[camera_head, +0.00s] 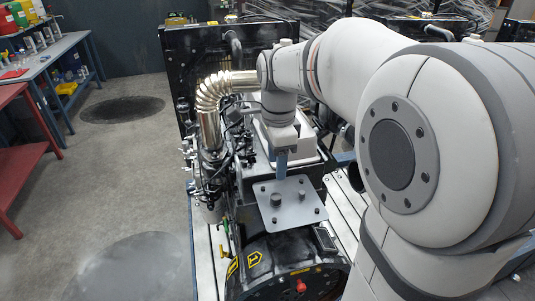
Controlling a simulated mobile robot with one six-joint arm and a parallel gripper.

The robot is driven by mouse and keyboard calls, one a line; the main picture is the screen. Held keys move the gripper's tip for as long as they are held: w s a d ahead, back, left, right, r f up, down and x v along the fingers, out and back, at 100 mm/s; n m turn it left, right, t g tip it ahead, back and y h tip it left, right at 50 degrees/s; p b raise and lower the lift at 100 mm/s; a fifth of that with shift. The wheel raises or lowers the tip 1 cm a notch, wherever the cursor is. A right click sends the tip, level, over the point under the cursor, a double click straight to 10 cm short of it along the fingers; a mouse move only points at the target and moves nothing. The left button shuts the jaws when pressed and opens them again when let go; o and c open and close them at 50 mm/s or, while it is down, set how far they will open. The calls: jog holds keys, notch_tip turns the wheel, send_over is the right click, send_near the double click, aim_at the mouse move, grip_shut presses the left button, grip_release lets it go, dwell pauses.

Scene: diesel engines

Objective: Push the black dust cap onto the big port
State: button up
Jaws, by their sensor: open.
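A grey plate (290,215) lies on top of the engine in the middle of the view. A wider dark round piece (276,199) stands on its left part, and a narrower dark one (303,195) stands to the right. They are too small to tell which is the black dust cap and which is the big port. My gripper (281,174) points down at the plate's back edge, behind both pieces. Its blue fingers show edge-on and are open, with nothing seen between them. My wrist hides part of the engine behind.
The engine (262,226) has a shiny bent exhaust pipe (209,100) at the back left. A red cap (301,286) sits at the engine's front. My arm fills the right side.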

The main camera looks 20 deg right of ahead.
aim_at(276, 196)
jog(key=shift+f+b, duration=3.9)
jog(key=shift+f, duration=1.45)
jog(key=c, duration=1)
jog(key=shift+r, duration=0.15)
jog(key=shift+r+p, duration=2)
jog(key=shift+r, duration=0.4)
